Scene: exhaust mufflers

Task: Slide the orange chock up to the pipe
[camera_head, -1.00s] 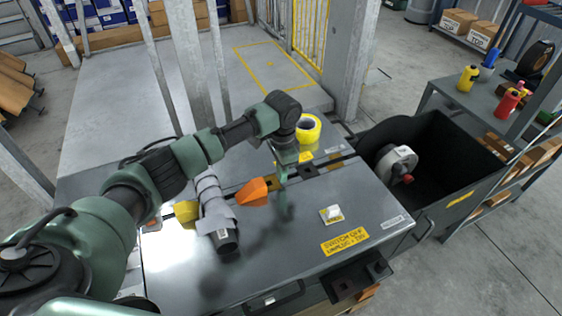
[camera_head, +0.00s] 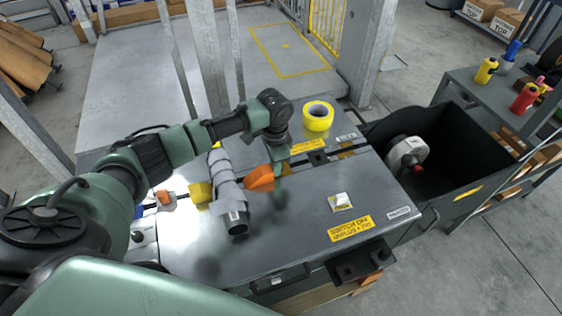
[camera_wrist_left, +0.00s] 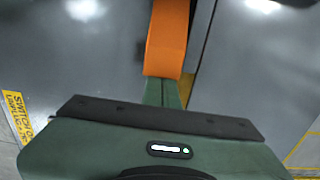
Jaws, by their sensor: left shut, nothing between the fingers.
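The grey pipe (camera_head: 228,192) lies on the metal bench, running from back to front. The orange chock (camera_head: 259,179) lies just right of it, narrow end toward the pipe; I cannot tell whether they touch. A yellow chock (camera_head: 199,192) is on the pipe's left side. My left gripper (camera_head: 280,198) is shut and empty, pointing down at the chock's right end. In the left wrist view the shut fingers (camera_wrist_left: 164,93) are against or very close to the end of the orange chock (camera_wrist_left: 167,40). The right gripper is out of view.
A yellow tape roll (camera_head: 318,116) sits at the back of the bench. A black bin (camera_head: 440,157) adjoins the bench's right side. A small orange piece (camera_head: 165,197) is left of the yellow chock.

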